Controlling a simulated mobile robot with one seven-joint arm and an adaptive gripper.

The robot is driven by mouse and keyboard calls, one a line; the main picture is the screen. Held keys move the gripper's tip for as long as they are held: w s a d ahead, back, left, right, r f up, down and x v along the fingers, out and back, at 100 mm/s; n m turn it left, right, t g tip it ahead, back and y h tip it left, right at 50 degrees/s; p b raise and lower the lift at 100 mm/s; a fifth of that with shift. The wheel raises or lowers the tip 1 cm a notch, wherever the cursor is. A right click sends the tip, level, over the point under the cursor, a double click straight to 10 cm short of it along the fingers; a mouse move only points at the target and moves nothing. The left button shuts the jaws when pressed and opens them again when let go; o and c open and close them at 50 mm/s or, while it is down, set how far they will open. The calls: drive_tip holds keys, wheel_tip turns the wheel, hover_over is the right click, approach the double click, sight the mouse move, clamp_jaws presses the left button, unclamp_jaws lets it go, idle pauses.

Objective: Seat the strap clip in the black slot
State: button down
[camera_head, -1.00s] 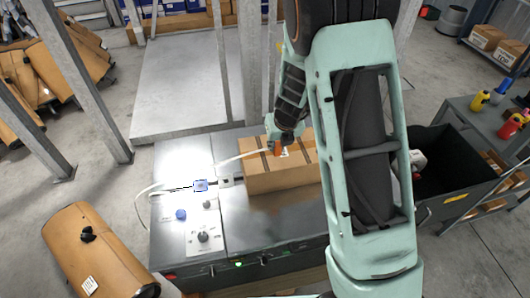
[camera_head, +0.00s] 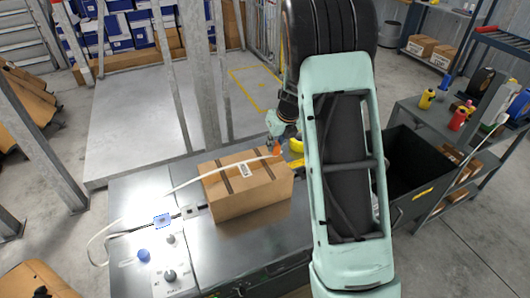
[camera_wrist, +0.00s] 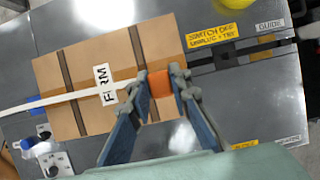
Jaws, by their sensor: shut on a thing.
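My gripper (camera_wrist: 160,76) is shut on the orange strap clip (camera_wrist: 160,84), at the end of a white strap (camera_wrist: 75,97). In the head view, my gripper (camera_head: 275,142) and the clip (camera_head: 277,151) are at the far right end of the cardboard box (camera_head: 240,206). The strap runs back across the box top to the left. In the wrist view, a black slot (camera_wrist: 225,63) runs along the grey table to the right of the box (camera_wrist: 80,62), near a GUIDE label. The clip is apart from it. My arm hides the slot in the head view.
A yellow round thing (camera_wrist: 232,2) is at the top edge of the wrist view. The control panel (camera_head: 170,278) with knobs is at the table's left. A black bin (camera_head: 415,180) stands right of the table. Bare tabletop lies in front of the box.

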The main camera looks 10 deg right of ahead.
drive_tip(key=w+d+b, duration=0.1)
drive_tip(key=w+d, duration=0.2)
drive_tip(key=d, duration=0.4)
drive_tip(key=w+d+f+b, duration=0.1)
drive_tip(key=d+f+b, duration=0.5)
drive_tip(key=f, duration=0.6)
drive_tip(key=shift+w+d, duration=0.4)
drive_tip(key=shift+d, duration=0.35)
drive_tip(key=shift+f, duration=0.15)
drive_tip(key=shift+f+b, duration=1.3)
drive_tip(key=shift+f, duration=0.95)
drive_tip(key=shift+p, duration=0.5)
drive_tip(key=shift+f+b, duration=0.3)
drive_tip(key=shift+f, duration=0.1)
drive_tip(key=c, duration=1.7)
unclamp_jaws()
